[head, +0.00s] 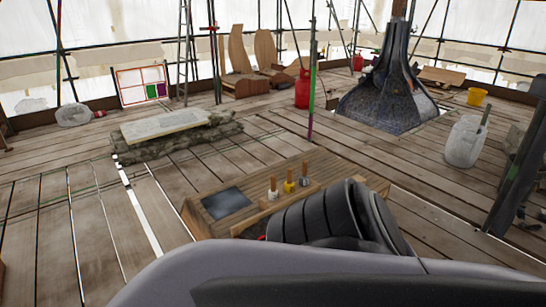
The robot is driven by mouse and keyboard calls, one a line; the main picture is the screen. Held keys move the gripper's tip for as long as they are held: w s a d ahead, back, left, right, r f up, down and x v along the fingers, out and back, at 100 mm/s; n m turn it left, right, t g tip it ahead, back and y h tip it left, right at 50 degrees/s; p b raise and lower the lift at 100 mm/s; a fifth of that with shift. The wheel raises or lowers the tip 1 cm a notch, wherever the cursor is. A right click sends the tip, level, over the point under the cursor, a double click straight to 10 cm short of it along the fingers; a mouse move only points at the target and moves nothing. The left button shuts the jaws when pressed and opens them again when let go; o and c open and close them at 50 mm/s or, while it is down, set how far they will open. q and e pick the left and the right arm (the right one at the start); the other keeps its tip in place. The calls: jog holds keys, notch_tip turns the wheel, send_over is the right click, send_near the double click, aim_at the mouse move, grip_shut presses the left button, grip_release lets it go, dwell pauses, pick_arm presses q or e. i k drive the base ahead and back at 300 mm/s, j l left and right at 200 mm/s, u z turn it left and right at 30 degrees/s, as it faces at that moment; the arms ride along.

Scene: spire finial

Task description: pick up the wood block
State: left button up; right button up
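A low wooden workbench (290,180) stands in front of me. On it, a small wooden piece (267,212) lies beside upright tools with wooden handles (274,184). It may be the wood block, but I cannot tell for sure, and its right part is hidden behind a dark ribbed part of my own arm. A dark square plate (226,203) lies at the bench's left end. Neither of my grippers shows in the head view.
A pale slab (165,124) on stacked bundles lies on the plank floor at left. A thin pole (312,85) rises behind the bench. Floor left of the bench is clear.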

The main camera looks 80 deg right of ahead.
aim_at(357, 179)
jog(key=z, duration=3.25)
jog(key=i+l, duration=0.2)
jog(key=i, duration=0.6)
jog(key=i+l+z, duration=0.1)
jog(key=i, duration=0.75)
jog(key=i+l, duration=0.25)
jog(key=i, duration=0.55)
jog(key=i+l, duration=0.15)
jog(key=i, duration=0.7)
jog(key=l+z, duration=0.05)
